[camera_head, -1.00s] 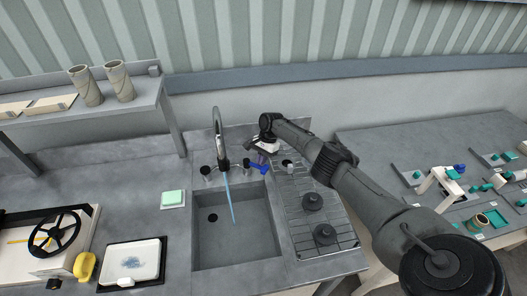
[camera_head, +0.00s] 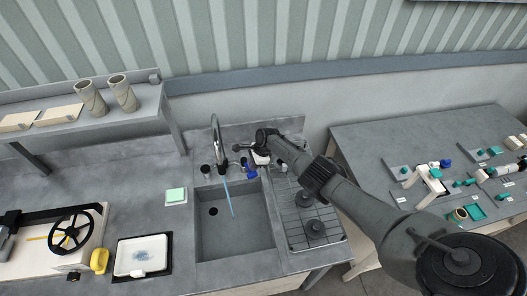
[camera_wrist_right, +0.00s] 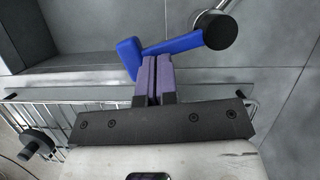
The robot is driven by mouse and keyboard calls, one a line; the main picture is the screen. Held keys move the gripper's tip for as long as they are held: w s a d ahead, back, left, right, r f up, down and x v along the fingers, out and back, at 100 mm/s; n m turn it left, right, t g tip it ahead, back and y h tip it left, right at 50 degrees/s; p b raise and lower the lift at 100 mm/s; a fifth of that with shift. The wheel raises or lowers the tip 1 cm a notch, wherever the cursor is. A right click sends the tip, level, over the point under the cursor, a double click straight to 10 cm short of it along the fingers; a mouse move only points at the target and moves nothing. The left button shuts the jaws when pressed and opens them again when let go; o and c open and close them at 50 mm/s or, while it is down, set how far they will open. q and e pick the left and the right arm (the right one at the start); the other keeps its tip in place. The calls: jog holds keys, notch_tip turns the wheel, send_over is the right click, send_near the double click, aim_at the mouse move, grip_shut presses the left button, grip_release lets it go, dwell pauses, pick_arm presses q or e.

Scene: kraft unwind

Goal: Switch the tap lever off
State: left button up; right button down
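The chrome tap (camera_head: 215,140) stands at the back of the sink (camera_head: 207,252), and a thin blue water stream (camera_head: 228,196) falls from its spout. The blue tap lever (camera_head: 248,169) is right of the tap, partly hidden by my right gripper. In the right wrist view the blue lever (camera_wrist_right: 177,45) runs from a dark round knob down to a bent end. My right gripper (camera_wrist_right: 153,62) has its purple fingers together, with nothing seen between them. Its tips are right at the lever's bent end; I cannot tell whether they touch. My left gripper is not in view.
A wire rack (camera_head: 297,212) with dark round knobs lies right of the sink under my right arm. A green sponge (camera_head: 176,195) sits left of the sink. A white tray (camera_head: 126,257) and a box with a black wheel (camera_head: 70,230) stand further left.

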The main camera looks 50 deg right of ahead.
jog(key=shift+w+a+m+t+p, duration=0.1)
jog(key=shift+a+m+t+p, duration=0.2)
jog(key=shift+a+m+p, duration=0.6)
jog(key=shift+w, duration=0.1)
jog(key=shift+a+p, duration=0.1)
jog(key=shift+p, duration=0.35)
jog(key=shift+w, duration=0.1)
dwell(0.6)
jog(key=s+d+r+p, duration=0.5)
jog(key=r+p, duration=0.4)
jog(key=shift+d+r, duration=0.15)
jog(key=shift+d, duration=0.25)
